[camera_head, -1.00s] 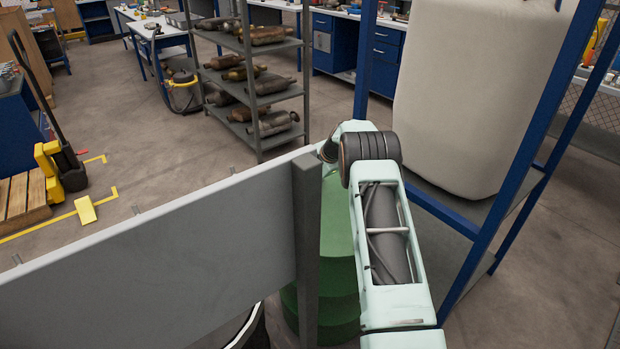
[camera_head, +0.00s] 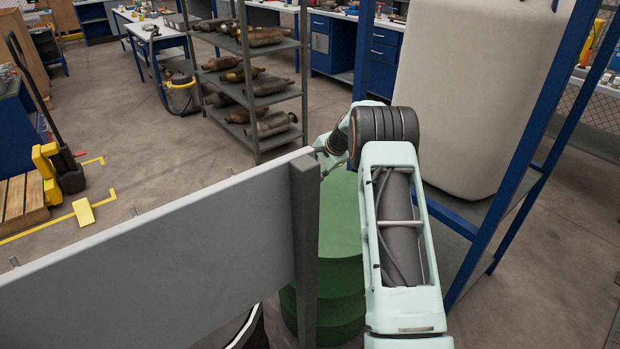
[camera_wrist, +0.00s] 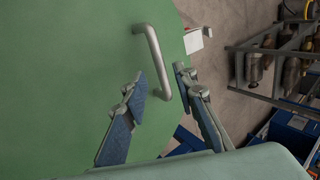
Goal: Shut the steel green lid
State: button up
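The green lid (camera_wrist: 75,80) fills much of the wrist view. Its grey bar handle (camera_wrist: 156,58) stands out from its face. My gripper (camera_wrist: 160,77) is open, with one blue-padded finger on each side of the handle's lower end; I cannot tell whether either touches it. In the head view a flat green surface (camera_head: 340,220), which looks like the lid, shows above a ribbed green drum (camera_head: 343,312). Its tilt is hard to judge. My arm and a grey panel cover part of both, and my fingers are not visible there.
The grey panel (camera_head: 160,255) with a dark post (camera_head: 305,250) stands left of the drum. A blue-framed rack (camera_head: 515,190) with a large white tank (camera_head: 475,90) stands close on the right. Shelves of converters (camera_head: 258,98) stand behind. Open floor lies beyond the panel.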

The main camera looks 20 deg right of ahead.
jog(key=v, duration=0.6)
jog(key=shift+r, duration=0.2)
jog(key=shift+s+d, duration=0.1)
jog(key=shift+s, duration=0.05)
